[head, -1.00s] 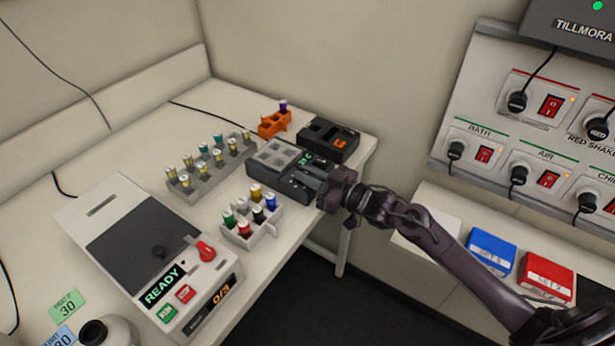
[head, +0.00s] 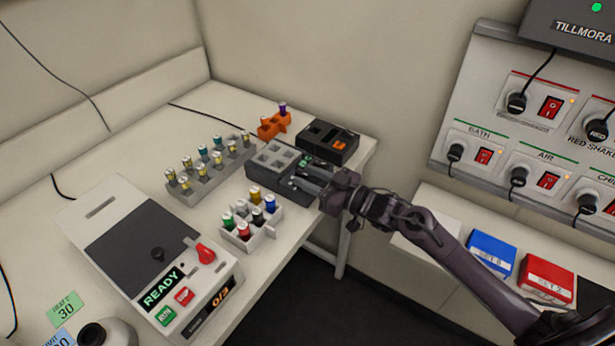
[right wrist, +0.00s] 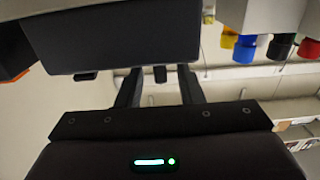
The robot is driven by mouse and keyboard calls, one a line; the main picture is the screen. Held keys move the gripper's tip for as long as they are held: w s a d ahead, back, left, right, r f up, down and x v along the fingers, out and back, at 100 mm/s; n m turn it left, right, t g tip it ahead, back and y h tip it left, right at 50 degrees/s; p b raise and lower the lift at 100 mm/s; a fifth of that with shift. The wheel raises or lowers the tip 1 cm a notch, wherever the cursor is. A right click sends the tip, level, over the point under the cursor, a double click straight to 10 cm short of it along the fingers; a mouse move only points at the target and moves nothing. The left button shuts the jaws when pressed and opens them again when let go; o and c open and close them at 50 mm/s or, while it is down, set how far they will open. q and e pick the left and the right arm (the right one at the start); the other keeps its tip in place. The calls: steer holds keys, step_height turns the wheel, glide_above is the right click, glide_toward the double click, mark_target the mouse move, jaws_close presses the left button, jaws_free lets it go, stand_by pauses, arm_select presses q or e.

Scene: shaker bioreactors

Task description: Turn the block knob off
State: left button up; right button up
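The block (head: 270,156) is a grey heater with square wells and a dark front part, on the bench near its right edge. A small green display shows on that front part. In the right wrist view the block's dark face (right wrist: 125,42) fills the top, with two small black stubs below it. One stub, possibly the knob (right wrist: 160,74), lies between my fingers. My right gripper (head: 302,177) is at the block's front; its fingers stand apart in the right wrist view (right wrist: 159,80), and I cannot see them touch the stub. My left gripper is out of view.
A rack of coloured-cap vials (head: 250,232) stands close in front of the block. A longer vial rack (head: 205,180) is to its left. A black box (head: 328,141) and an orange rack (head: 270,128) are behind. A shaker with a red knob (head: 150,245) is front left.

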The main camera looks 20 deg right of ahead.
steer(key=b+v, duration=0.1)
steer(key=v, duration=0.6)
steer(key=shift+s+d, duration=0.1)
stand_by(0.4)
